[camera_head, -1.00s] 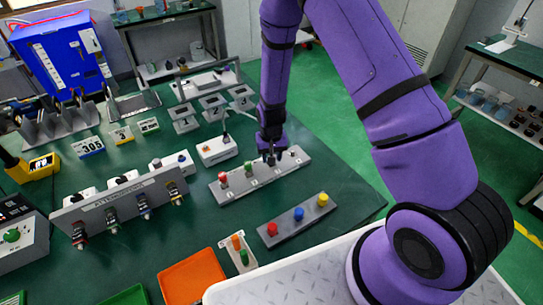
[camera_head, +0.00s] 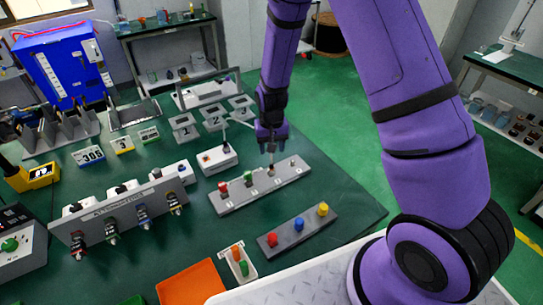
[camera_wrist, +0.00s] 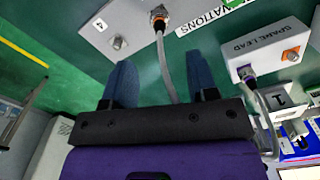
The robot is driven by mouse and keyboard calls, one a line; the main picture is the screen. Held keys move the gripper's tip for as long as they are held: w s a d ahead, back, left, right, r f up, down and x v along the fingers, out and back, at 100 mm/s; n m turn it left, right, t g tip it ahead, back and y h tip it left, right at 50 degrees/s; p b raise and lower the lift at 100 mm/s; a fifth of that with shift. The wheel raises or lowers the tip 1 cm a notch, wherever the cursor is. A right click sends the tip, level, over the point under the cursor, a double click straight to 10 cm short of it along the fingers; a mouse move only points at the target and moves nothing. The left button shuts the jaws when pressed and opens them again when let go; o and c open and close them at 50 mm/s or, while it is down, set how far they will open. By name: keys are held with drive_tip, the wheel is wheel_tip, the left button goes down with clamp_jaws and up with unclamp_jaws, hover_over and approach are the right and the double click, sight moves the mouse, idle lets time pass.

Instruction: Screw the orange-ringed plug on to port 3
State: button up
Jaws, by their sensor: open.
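The orange-ringed plug (camera_wrist: 158,14) stands on the grey port panel (camera_wrist: 130,12), beside the bare port (camera_wrist: 118,42) labelled 4. Its grey cable (camera_wrist: 166,65) runs back between my fingers. In the head view the plug (camera_head: 270,170) is a small upright shape on the panel (camera_head: 232,201), at the third position from the left; how tightly it is seated cannot be told. My gripper (camera_wrist: 161,78) is open and empty, its blue fingers apart on either side of the cable. In the head view my gripper (camera_head: 271,148) is above the plug, clear of it.
A red cap (camera_head: 223,187) and a green cap (camera_head: 248,177) sit on the panel's left positions. The spare lead box (camera_head: 217,159) stands behind it. In front are a bar with red, blue and yellow knobs (camera_head: 298,230), a small tray (camera_head: 249,272) and an orange tray (camera_head: 192,283).

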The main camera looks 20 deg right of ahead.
drive_tip(key=shift+r, duration=0.95)
drive_tip(key=s+d+r+n+t, duration=0.15)
drive_tip(key=s+r, duration=0.25)
drive_tip(key=r, duration=0.8)
drive_tip(key=s+d+r+m+t, duration=0.15)
drive_tip(key=s+r, duration=0.25)
drive_tip(key=r, duration=0.8)
drive_tip(key=s+d+r+n+t, duration=0.1)
drive_tip(key=s+d+r, duration=0.1)
drive_tip(key=s+r, duration=0.4)
drive_tip(key=s+d+r+n+t, duration=0.1)
drive_tip(key=s+r, duration=0.5)
drive_tip(key=s, duration=0.9)
drive_tip(key=shift+d+r, duration=0.25)
drive_tip(key=shift+d, duration=0.2)
